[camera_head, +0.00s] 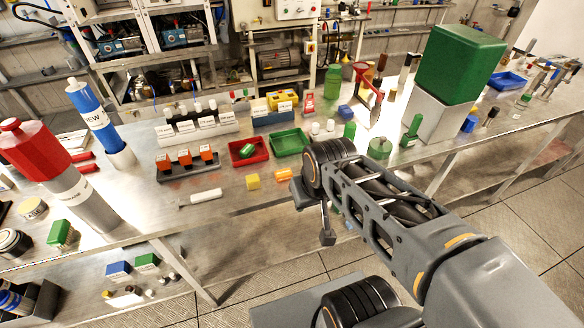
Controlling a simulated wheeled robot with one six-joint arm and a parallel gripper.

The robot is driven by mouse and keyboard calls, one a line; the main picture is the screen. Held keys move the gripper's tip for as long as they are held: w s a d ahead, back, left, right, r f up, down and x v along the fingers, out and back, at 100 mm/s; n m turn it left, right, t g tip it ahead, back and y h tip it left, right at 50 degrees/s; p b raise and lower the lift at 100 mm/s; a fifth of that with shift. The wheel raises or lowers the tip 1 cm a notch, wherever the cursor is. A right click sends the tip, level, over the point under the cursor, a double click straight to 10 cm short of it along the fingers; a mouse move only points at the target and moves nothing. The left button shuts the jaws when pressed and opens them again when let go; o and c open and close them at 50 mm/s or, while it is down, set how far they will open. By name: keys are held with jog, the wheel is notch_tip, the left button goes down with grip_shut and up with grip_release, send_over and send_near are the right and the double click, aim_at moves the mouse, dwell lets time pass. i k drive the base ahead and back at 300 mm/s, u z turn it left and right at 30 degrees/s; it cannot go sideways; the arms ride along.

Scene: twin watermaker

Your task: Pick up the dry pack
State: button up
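I cannot tell for certain which object is the dry pack; no label for it is readable. Small loose items lie on the metal bench (225,222) left of my gripper: a yellow block (253,182), an orange piece (283,174) and a white cylinder with a thin grey end (205,195). My gripper (312,215) hangs at the bench's front edge, right of the orange piece and apart from it. My wrist and arm hide much of it, so its opening and anything between its fingers cannot be seen.
A red tray (262,158) holding a green block and a green tray (275,147) sit behind the loose items. An orange-topped rack (187,172) stands left. Tall red (38,150) and blue (92,115) cylinders rise at far left. A large green box (460,62) stands right.

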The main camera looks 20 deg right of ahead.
aim_at(285, 174)
jog(key=i, duration=0.4)
jog(key=z, duration=0.9)
jog(key=k, duration=1)
jog(key=u, duration=1.25)
jog(key=i, duration=0.5)
jog(key=z, duration=0.05)
